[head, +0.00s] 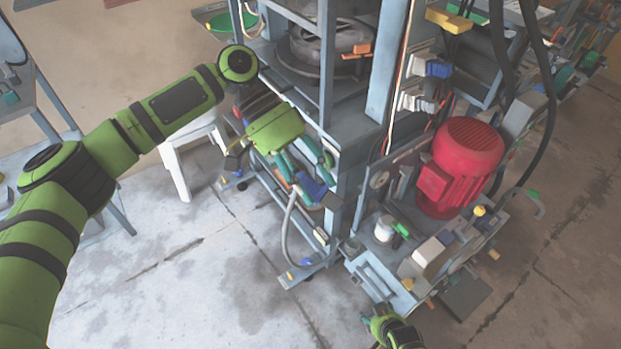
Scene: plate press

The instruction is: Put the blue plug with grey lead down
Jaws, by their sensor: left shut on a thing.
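The blue plug (316,191) is held between the teal fingers of my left gripper (307,178), in front of the press frame. The gripper points down and to the right and is shut on the plug. The grey lead (285,232) hangs from the plug in a curve towards the frame's foot. Part of the plug is hidden by the fingers. Only a small part of my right gripper (371,321) shows at the bottom edge, too little to tell its state.
The blue-grey press frame (349,190) stands just right of my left gripper. A red motor (462,165) sits on a cluttered bench to the right, with a white cup (384,229). A white stool (179,162) stands behind my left arm. The concrete floor (190,270) at lower left is clear.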

